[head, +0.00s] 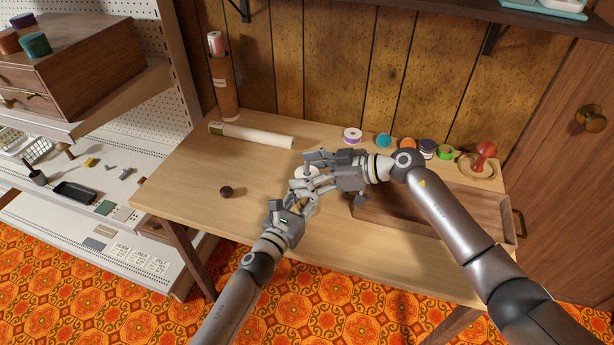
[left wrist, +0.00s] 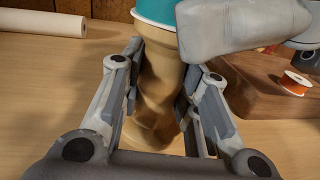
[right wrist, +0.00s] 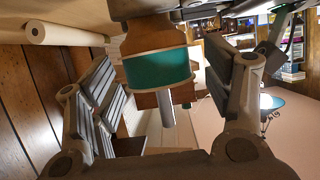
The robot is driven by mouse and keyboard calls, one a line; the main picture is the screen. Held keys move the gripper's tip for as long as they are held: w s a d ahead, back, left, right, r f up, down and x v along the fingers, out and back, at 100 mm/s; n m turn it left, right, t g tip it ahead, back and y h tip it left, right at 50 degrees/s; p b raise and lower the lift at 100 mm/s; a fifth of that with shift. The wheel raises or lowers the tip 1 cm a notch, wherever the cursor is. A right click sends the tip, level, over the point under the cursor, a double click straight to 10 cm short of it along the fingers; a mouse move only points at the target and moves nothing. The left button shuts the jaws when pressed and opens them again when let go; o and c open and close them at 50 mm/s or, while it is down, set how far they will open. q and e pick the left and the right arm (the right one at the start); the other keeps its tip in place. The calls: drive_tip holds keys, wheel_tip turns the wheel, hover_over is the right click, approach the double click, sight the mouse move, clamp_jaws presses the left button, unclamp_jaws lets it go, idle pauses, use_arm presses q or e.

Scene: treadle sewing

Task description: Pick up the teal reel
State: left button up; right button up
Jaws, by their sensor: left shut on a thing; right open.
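A teal reel with pale rims sits on a turned wooden holder (left wrist: 158,85). The reel (right wrist: 158,70) shows in the right wrist view with a grey peg standing out of it; in the head view only its pale end (head: 306,172) shows between the hands. My left gripper (head: 298,201) is shut on the wooden holder, one finger on each side, below the reel. My right gripper (head: 314,176) is open, its fingers on either side of the reel with gaps visible. Another teal reel (head: 384,140) stands at the back of the table.
Several other reels, including a purple-and-white one (head: 352,135), line the table's back edge. A red-knobbed stamp (head: 485,150) and a wooden tray (head: 470,208) are right. The front left is mostly clear.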

drive_tip(key=shift+w+a+f, duration=0.1)
drive_tip(key=shift+a+f, duration=0.05)
drive_tip(key=shift+a, duration=0.3)
drive_tip(key=c, duration=1)
use_arm(q)
drive_tip(key=o, duration=1.2)
use_arm(e)
wheel_tip(320, 180, up, 10)
